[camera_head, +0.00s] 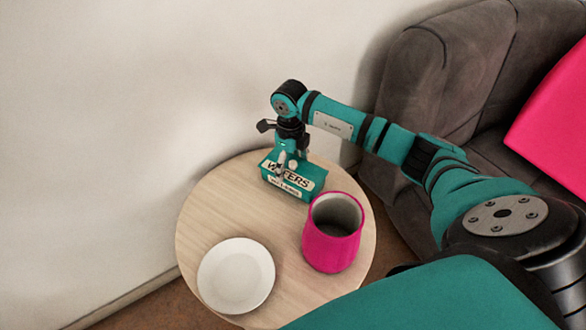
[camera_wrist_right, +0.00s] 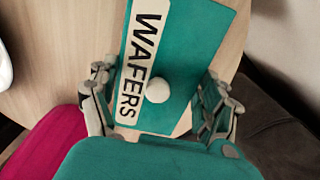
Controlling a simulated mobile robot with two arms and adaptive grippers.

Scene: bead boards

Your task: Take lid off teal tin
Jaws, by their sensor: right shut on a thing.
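The teal tin (camera_head: 268,179) stands near the back edge of a round wooden table. Its teal lid (camera_wrist_right: 185,50) has a white "WAFERS" label and a round white knob (camera_wrist_right: 157,89); the knob also shows in the head view (camera_head: 292,166). A second pale label is on the tin's front. My right gripper (camera_head: 285,160) reaches down over the tin and is shut on the lid, with a finger at either side in the wrist view. I cannot tell whether the lid is apart from the tin. My left gripper is not in view.
A white plate (camera_head: 236,276) lies at the table's front left. A pink mug-like cup (camera_head: 331,246) stands at the right, close to the tin. The round table (camera_head: 212,214) has bare wood at its left. A wall is behind; a grey sofa (camera_head: 440,80) is at the right.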

